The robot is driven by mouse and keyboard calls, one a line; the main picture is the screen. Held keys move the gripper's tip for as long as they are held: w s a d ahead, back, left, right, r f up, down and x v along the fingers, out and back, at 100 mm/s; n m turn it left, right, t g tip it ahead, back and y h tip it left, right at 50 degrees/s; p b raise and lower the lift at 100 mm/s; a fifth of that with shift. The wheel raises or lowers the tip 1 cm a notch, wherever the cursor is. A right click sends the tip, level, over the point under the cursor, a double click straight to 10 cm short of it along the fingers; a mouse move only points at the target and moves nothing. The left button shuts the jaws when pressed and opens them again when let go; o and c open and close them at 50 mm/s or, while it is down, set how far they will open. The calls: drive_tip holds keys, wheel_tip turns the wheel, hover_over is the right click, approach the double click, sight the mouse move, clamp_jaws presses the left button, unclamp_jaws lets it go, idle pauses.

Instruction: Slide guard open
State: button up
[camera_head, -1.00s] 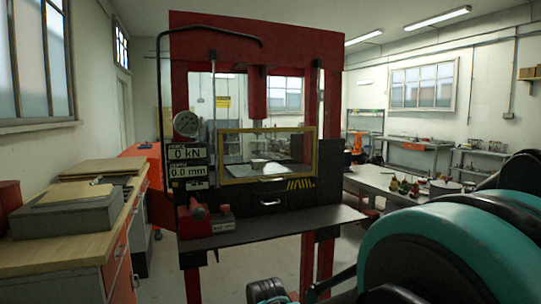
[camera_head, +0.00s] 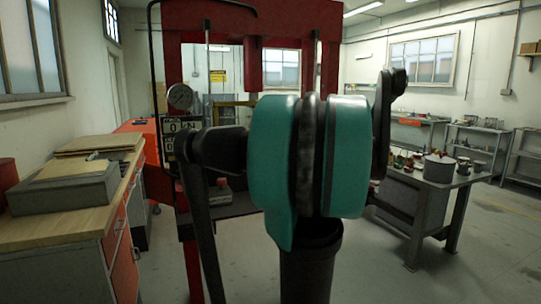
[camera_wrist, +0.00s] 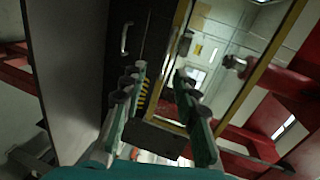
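The guard is a clear panel in a yellow frame (camera_wrist: 258,75) on the red press. In the wrist view the picture is tilted, and a small metal handle (camera_wrist: 185,42) shows by the frame's edge. My gripper (camera_wrist: 160,72) is open and empty, its two fingers pointing toward the press front. The left fingertip is over the dark panel and the right one is near the frame's lower part. Contact cannot be told.
A dark drawer with a handle (camera_wrist: 125,38) lies beside the guard. A grey press table (camera_wrist: 65,70) juts out at left in the wrist view. A wooden workbench (camera_head: 75,218) stands left, and a table with a pot (camera_head: 440,168) stands right.

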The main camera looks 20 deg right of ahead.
drive_tip(key=shift+m+h, duration=0.3)
drive_tip(key=shift+m, duration=0.1)
drive_tip(key=x, duration=0.5)
drive_tip(key=d+r+x, duration=0.1)
drive_tip(key=x, duration=0.5)
drive_tip(key=r+x, duration=0.1)
drive_tip(key=x, duration=0.5)
drive_tip(key=shift+w+d, duration=0.35)
drive_tip(key=shift+d, duration=0.05)
drive_tip(key=shift+c, duration=0.5)
clamp_jaws()
